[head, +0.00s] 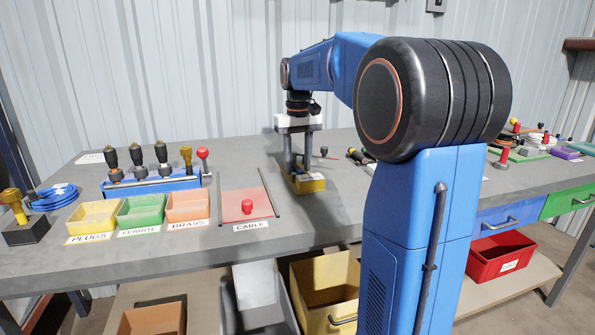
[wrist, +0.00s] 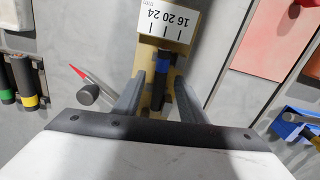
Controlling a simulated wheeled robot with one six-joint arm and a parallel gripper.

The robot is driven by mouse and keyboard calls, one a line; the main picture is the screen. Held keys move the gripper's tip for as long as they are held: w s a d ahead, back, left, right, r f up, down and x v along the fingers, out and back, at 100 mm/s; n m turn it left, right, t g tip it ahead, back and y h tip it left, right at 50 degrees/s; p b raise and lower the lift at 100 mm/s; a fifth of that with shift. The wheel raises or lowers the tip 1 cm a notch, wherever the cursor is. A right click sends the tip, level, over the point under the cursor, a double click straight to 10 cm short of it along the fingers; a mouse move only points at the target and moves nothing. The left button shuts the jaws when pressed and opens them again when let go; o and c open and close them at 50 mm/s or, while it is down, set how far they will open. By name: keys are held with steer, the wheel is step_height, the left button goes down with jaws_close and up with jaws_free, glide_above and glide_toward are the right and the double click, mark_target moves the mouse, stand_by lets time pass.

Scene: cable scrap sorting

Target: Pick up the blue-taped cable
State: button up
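The blue-taped cable (wrist: 162,57) is a short dark piece with a blue band, lying on a yellow gauge block (wrist: 177,72) with a white scale marked 16, 20, 24. In the head view the yellow block (head: 312,185) stands on the bench under my gripper (head: 298,167). In the wrist view the fingers of my gripper (wrist: 158,88) stand apart on either side of the cable, with gaps showing between them and it. The cable is hard to make out in the head view.
A green-taped cable (wrist: 5,85) and a yellow-taped one (wrist: 25,85) lie left in the wrist view, with a red-tipped tool (wrist: 87,90) nearer. A red CABLE tray (head: 236,212), an orange bin (head: 187,207), a green bin (head: 141,210) and a yellow bin (head: 95,216) are left.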

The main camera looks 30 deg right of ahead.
steer(key=shift+c, duration=0.7)
jaws_close()
